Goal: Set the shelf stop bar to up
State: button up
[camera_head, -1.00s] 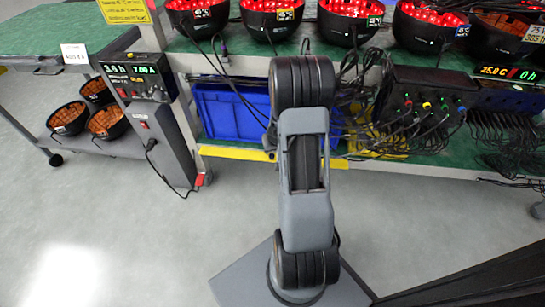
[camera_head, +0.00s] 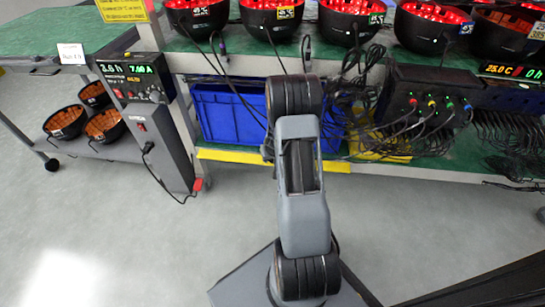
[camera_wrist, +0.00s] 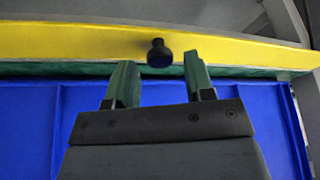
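The shelf stop bar is a yellow bar (camera_head: 232,156) along the lower shelf's front edge in the head view, below a blue bin. In the wrist view the yellow bar (camera_wrist: 80,42) runs across the top, with a black round knob (camera_wrist: 160,53) on it. My gripper (camera_wrist: 159,72) is open and empty. Its two green fingers stand apart, with the knob between and just beyond their tips in the picture. I cannot tell whether they touch the bar. In the head view my arm hides the gripper and part of the bar.
The blue bin (camera_head: 228,115) sits on the lower shelf behind the bar. Loose black cables hang around a black socket box (camera_head: 425,95) to the right. A grey control post (camera_head: 158,140) stands at the left. The floor in front is clear.

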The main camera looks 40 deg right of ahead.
jog(key=c, duration=0.8)
jog(key=shift+d, duration=0.15)
dwell(0.7)
jog(key=o, duration=0.7)
jog(key=shift+o, duration=1.1)
jog(key=p+v, duration=0.6)
jog(key=v, duration=0.8)
jog(key=shift+f, duration=0.1)
